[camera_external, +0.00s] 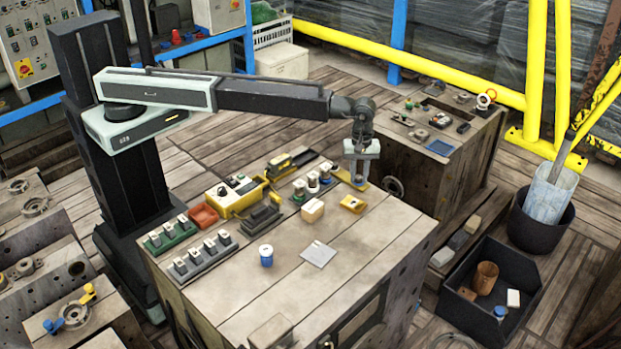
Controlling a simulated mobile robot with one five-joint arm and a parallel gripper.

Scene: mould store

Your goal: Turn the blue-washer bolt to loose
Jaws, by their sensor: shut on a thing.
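My gripper (361,178) points straight down at the far right part of the wooden block table. Its two fingers are closed around a small bolt with a blue washer (361,181), at the right end of a yellow plate (343,174). The fingers hide most of the bolt, so its head and any turn marks cannot be made out.
Left of the plate stands a green rack (307,196) with several pegs. The table's front right is clear.

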